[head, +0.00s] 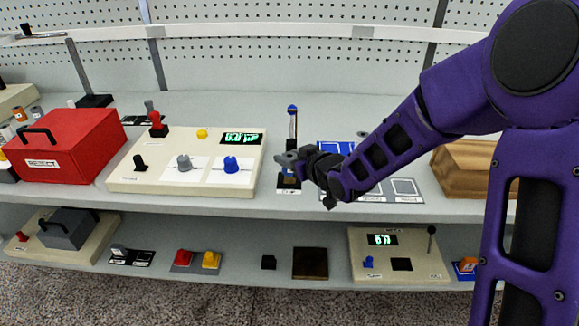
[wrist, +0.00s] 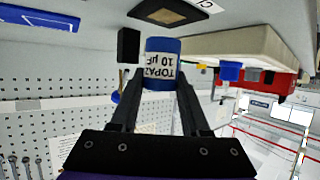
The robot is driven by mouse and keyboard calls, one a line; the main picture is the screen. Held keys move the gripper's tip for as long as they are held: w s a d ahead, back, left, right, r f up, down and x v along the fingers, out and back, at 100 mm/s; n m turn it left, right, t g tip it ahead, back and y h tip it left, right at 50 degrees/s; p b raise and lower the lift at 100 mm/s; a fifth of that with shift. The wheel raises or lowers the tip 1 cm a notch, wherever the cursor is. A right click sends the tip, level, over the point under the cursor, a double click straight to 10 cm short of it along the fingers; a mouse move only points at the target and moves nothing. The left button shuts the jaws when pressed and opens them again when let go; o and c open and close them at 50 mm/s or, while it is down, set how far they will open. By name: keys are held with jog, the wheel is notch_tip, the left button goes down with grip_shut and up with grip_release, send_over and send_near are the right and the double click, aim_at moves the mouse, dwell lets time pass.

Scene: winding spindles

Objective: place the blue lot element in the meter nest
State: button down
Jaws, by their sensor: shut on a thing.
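The blue lot element (wrist: 163,65) is a blue cylinder with a white label reading TOPAZ 10 µF. My gripper (wrist: 160,92) is shut on it, one finger on each side, in the wrist view. In the head view my gripper (head: 290,160) is over the upper shelf, right of the cream panel, and the element is mostly hidden. On the lower shelf a cream unit (head: 357,243) has a lit green display (head: 382,239) and a dark square recess (head: 401,264). I cannot tell whether that recess is the meter nest.
A blue-topped upright lever (head: 292,110) stands close behind my gripper. The upper cream panel (head: 125,175) carries a grey knob (head: 184,162), a blue knob (head: 231,164) and a display (head: 241,139). A red case (head: 65,145) is left, a wooden block (head: 465,170) right.

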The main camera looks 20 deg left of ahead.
jog(key=shift+f, duration=1.05)
jog(key=shift+f, duration=0.1)
jog(key=shift+f+b, duration=0.15)
jog(key=shift+b, duration=0.2)
jog(key=shift+c, duration=1.9)
grip_release()
jog(key=shift+r, duration=0.2)
jog(key=shift+s+r+p, duration=0.1)
jog(key=shift+r+p, duration=0.1)
jog(key=shift+p, duration=0.15)
jog(key=p+v, duration=0.1)
jog(key=v, duration=1)
jog(key=shift+p, duration=0.4)
jog(key=shift+s+d+r, duration=0.1)
jog(key=shift+s+d, duration=0.15)
jog(key=shift+d, duration=0.05)
